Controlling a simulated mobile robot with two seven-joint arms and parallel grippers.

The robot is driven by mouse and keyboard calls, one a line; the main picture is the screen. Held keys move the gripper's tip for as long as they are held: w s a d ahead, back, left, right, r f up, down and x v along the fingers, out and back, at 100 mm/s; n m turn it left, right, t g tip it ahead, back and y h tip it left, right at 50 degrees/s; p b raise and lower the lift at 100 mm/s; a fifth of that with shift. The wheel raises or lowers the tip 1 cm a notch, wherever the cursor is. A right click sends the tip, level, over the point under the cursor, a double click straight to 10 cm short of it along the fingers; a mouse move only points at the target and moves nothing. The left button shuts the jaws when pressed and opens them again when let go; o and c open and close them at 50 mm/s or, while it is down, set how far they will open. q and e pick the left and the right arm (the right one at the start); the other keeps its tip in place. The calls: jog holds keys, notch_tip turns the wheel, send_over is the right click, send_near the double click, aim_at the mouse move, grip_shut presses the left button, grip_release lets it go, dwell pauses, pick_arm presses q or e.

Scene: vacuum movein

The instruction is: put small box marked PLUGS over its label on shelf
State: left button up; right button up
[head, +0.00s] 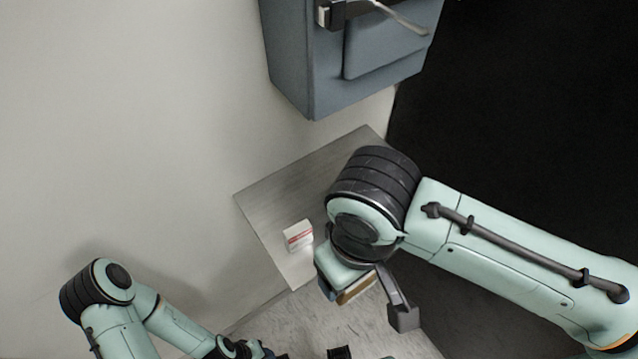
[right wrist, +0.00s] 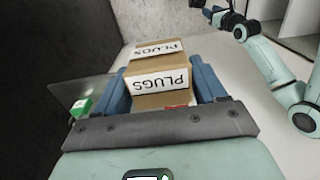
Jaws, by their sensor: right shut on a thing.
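My right gripper (head: 341,287) is shut on a small brown cardboard box (head: 357,288) near the shelf's front right side. In the right wrist view its blue fingers (right wrist: 160,84) grip the box (right wrist: 150,64) from both sides. White panels reading PLUGS show upside down on two of its faces. The grey metal shelf (head: 272,190) lies left of and behind the gripper in the head view. I cannot make out a PLUGS label on it; my arm hides part of it. My left gripper (head: 245,348) is low at the bottom edge, its jaws unclear.
A small white and red item (head: 298,235) is on the shelf's front left part. A green and white item (right wrist: 82,107) shows left of the fingers in the wrist view. A grey-blue cabinet (head: 295,70) hangs above the shelf. The shelf's left back looks bare.

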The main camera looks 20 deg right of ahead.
jog(key=w+a+p, duration=0.2)
jog(key=w+a, duration=0.1)
jog(key=w, duration=0.6)
jog(key=w+a+p, duration=0.3)
jog(key=w, duration=0.6)
jog(key=f, duration=0.2)
jog(key=f+b, duration=0.1)
jog(key=f, duration=0.3)
jog(key=shift+s+a+f, duration=0.15)
jog(key=shift+a+f, duration=0.1)
jog(key=shift+f, duration=0.2)
pick_arm(q)
jog(key=w+r, duration=0.2)
jog(key=r, duration=0.1)
jog(key=w+r, duration=0.1)
jog(key=r, duration=0.1)
pick_arm(e)
jog(key=shift+f, duration=0.2)
pick_arm(q)
jog(key=shift+s+f, duration=0.1)
jog(key=shift+f, duration=0.05)
pick_arm(e)
jog(key=o, duration=1.2)
